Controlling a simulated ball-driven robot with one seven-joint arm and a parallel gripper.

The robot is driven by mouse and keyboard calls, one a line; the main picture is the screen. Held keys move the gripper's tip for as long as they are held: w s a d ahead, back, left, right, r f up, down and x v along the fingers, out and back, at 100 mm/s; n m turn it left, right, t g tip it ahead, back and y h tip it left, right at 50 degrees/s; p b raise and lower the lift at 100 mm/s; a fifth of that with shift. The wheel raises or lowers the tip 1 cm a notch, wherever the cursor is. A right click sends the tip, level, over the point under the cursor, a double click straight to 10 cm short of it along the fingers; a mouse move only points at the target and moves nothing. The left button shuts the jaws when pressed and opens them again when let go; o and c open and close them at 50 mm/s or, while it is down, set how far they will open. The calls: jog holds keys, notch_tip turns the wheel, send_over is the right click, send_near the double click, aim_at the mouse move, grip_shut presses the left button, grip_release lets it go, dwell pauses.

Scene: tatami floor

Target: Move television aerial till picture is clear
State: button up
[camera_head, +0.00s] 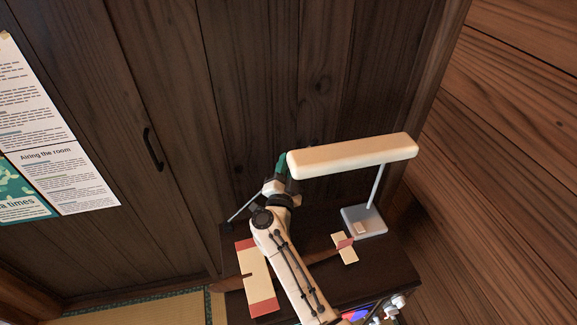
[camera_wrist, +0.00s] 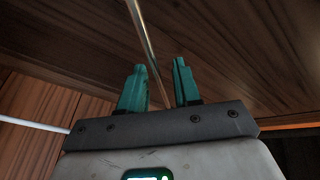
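The television aerial shows as a thin metal rod (camera_wrist: 150,48) in the wrist view, running between the two teal fingers of my gripper (camera_wrist: 158,88). The fingers are apart, with gaps beside the rod. In the head view my gripper (camera_head: 281,165) is mostly hidden behind my arm and the lamp shade. A thin grey rod (camera_head: 243,207) slants out to the left of my wrist; it looks like part of the aerial. The aerial's base is hidden. A coloured strip of screen (camera_head: 355,314) shows below the dark top's front edge; the picture's clarity cannot be told.
A lamp with a long cream shade (camera_head: 352,155) and grey base (camera_head: 363,222) stands close at right. A toy plane with a cream and red wing (camera_head: 258,275) lies beneath my arm on the dark top (camera_head: 385,268). A wooden wall is behind.

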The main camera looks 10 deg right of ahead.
jog(key=p+v, duration=0.1)
jog(key=v, duration=0.9)
jog(key=shift+s, duration=0.4)
jog(key=shift+a, duration=0.15)
